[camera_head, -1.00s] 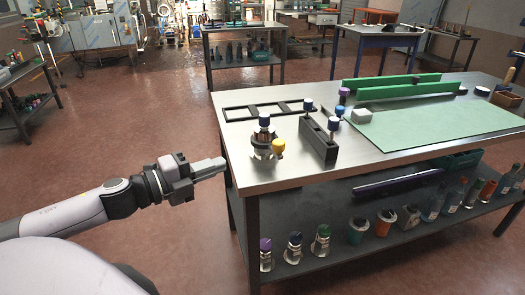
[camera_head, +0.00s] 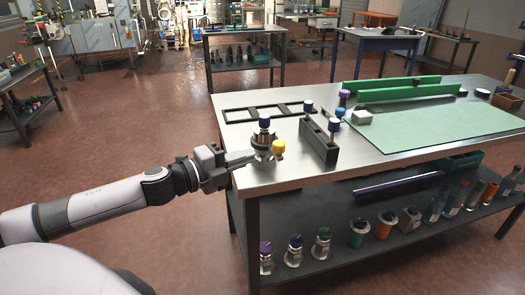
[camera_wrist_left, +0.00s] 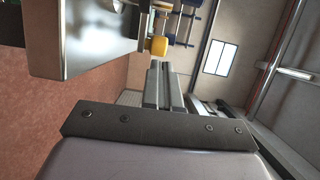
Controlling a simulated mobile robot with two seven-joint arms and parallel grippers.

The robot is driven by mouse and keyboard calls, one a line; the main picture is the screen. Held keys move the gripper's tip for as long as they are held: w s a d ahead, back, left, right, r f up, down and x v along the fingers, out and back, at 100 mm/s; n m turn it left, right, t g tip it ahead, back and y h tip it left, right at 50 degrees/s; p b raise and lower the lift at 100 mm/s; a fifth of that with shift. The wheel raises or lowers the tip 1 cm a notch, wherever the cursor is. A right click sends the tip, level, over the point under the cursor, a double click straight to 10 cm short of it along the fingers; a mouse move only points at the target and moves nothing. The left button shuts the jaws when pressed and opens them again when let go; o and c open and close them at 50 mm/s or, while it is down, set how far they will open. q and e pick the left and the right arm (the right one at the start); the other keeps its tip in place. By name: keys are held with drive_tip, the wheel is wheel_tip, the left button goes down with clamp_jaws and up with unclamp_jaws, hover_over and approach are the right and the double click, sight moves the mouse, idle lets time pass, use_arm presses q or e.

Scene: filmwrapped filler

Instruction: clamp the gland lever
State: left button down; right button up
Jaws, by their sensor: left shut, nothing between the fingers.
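A metal fitting (camera_head: 263,146) stands at the near left corner of the steel bench. It has a blue knob (camera_head: 264,121) on top and a yellow knob (camera_head: 278,146) at its right side. I cannot tell for sure which part is the gland lever. My left gripper (camera_head: 250,159) is shut and empty, with its fingertips close to the fitting's left side; contact is unclear. In the left wrist view, the shut fingers (camera_wrist_left: 163,72) point toward the yellow knob (camera_wrist_left: 157,46), which shows just past their tips. My right gripper is out of view.
The steel bench top (camera_head: 270,180) has its near edge beneath my gripper. A green mat (camera_head: 435,124) covers the right. Several bottles and fittings stand on the lower shelf (camera_head: 340,240).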

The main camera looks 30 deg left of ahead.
sight(274, 148)
use_arm(q)
drive_tip(key=shift+p+x, duration=0.5)
drive_tip(key=shift+x, duration=1.4)
drive_tip(key=shift+w+d, duration=0.3)
drive_tip(key=shift+w, duration=0.4)
drive_tip(key=shift+d+p, duration=0.15)
drive_tip(key=shift+p, duration=0.2)
